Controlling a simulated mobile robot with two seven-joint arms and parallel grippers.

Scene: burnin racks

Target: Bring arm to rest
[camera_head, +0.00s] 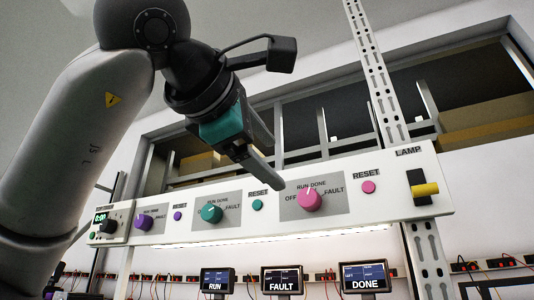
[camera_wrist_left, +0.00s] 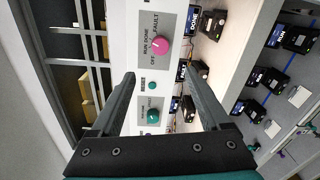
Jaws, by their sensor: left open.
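My left arm (camera_head: 75,130) comes in from the left and bends at a joint high in the head view. Its left gripper (camera_head: 268,170) hangs in front of the white control panel (camera_head: 385,206), tips near the pink knob. In the left wrist view the two fingers of the left gripper (camera_wrist_left: 160,76) stand wide apart with nothing between them. The pink knob (camera_wrist_left: 160,46) and the teal knob (camera_wrist_left: 153,116) show beyond and between the fingers. My right gripper is in neither view.
The panel also carries a purple knob (camera_head: 144,222) and a yellow lamp switch (camera_head: 425,189). Below stand screens marked RUN (camera_head: 217,280), FAULT (camera_head: 282,280) and DONE (camera_head: 365,277). A perforated metal post (camera_head: 376,75) rises behind the panel. Open space lies above the gripper.

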